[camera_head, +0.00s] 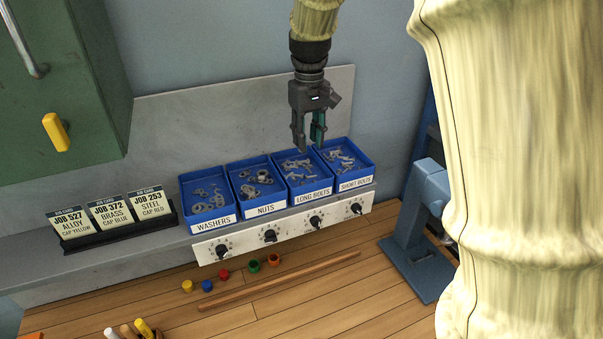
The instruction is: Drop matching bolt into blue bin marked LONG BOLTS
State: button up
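The blue bin marked LONG BOLTS (311,195) is third from the left in a row of blue bins on the grey shelf. Several grey bolts (298,167) lie loose inside it. My gripper (309,145) points down over the back of this bin, near its border with the SHORT BOLTS bin. Its two fingers are apart, and I see no bolt between them. The fingers cover part of the bin's back edge. I cannot tell any single bolt as the matching one.
Bins marked WASHERS (212,224), NUTS (265,210) and SHORT BOLTS (356,183) stand in the same row. Job cards (110,214) stand at the left. Below are a knob panel (292,229), small coloured caps (224,275) and a wooden rod (280,282). A blue vise-like tool (413,240) stands right.

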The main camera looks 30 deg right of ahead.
jog(key=shift+r, duration=2.4)
jog(key=shift+s+d, duration=0.1)
